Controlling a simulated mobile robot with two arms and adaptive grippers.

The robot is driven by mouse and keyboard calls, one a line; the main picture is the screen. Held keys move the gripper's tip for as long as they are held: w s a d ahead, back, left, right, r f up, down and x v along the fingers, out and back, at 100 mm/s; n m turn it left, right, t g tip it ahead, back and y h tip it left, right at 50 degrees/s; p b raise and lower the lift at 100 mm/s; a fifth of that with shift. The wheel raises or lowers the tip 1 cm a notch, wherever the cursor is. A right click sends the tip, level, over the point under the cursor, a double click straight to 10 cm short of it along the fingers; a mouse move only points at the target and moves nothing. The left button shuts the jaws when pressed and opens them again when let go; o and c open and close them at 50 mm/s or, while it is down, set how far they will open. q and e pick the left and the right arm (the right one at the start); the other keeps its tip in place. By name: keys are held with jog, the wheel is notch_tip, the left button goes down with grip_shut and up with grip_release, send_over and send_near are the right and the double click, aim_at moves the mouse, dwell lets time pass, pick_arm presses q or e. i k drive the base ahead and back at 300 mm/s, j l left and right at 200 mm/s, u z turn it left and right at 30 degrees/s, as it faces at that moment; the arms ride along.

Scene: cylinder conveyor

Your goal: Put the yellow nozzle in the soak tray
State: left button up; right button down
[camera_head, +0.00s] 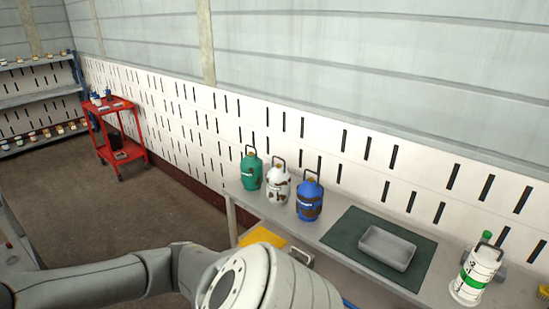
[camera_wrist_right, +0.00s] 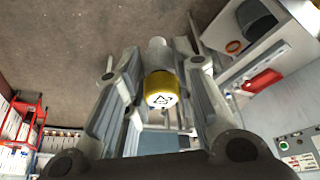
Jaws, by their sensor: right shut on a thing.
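The yellow nozzle (camera_wrist_right: 161,89) shows in the right wrist view, with a yellow band, a white end face with a dark mark, and a grey part beyond. My right gripper (camera_wrist_right: 158,70) is shut on it, one finger on each side. In the head view the grey soak tray (camera_head: 373,252) lies on a dark green mat on the bench and looks empty. The nozzle and the right gripper do not show in the head view. My left gripper is not in view; only an arm of mine crosses the bottom.
Green (camera_head: 251,172), white (camera_head: 278,186) and blue (camera_head: 309,199) cylinders stand on the bench left of the green mat (camera_head: 346,229). A white and green cylinder (camera_head: 474,277) stands to its right. A red cart (camera_head: 122,150) stands far left by the wall.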

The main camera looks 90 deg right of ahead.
aim_at(385, 250)
jog(key=k+l+z, duration=0.2)
jog(key=l+z, duration=0.3)
jog(key=k+l+z, duration=0.1)
jog(key=l+z, duration=0.9)
jog(key=i+l+z, duration=0.15)
jog(key=l+z, duration=0.3)
jog(key=l, duration=0.15)
jog(key=i+l+z, duration=0.15)
jog(key=l+z, duration=0.35)
